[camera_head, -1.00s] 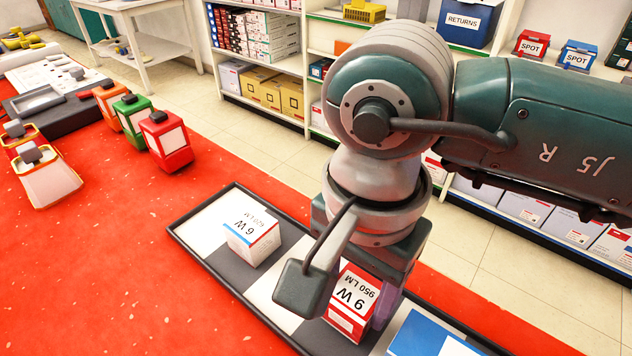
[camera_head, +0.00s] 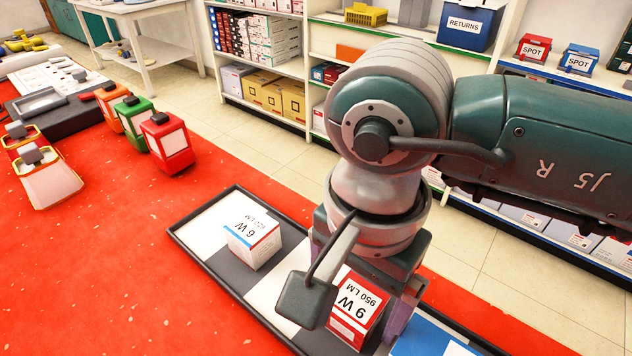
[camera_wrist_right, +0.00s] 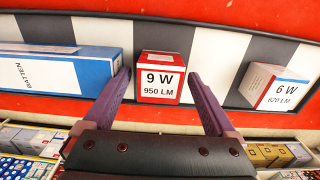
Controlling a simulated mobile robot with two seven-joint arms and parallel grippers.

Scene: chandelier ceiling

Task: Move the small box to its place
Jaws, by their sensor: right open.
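A small red and white box marked 9 W 950 LM (camera_head: 357,306) stands on the checkered tray (camera_head: 205,259). It also shows in the right wrist view (camera_wrist_right: 160,78). My right gripper (camera_wrist_right: 159,74) is open, with one purple finger on each side of this box. In the head view my wrist hides part of the box and most of the gripper. A white box with a blue stripe marked 6 W 620 LM (camera_head: 254,240) stands farther left on the tray. My left gripper is out of view.
A long blue and white batten box (camera_wrist_right: 62,70) lies on the tray beside the 9 W box. Red, green and orange lantern-like items (camera_head: 167,145) stand on the red surface (camera_head: 110,270). Stocked shelves (camera_head: 262,50) line the back.

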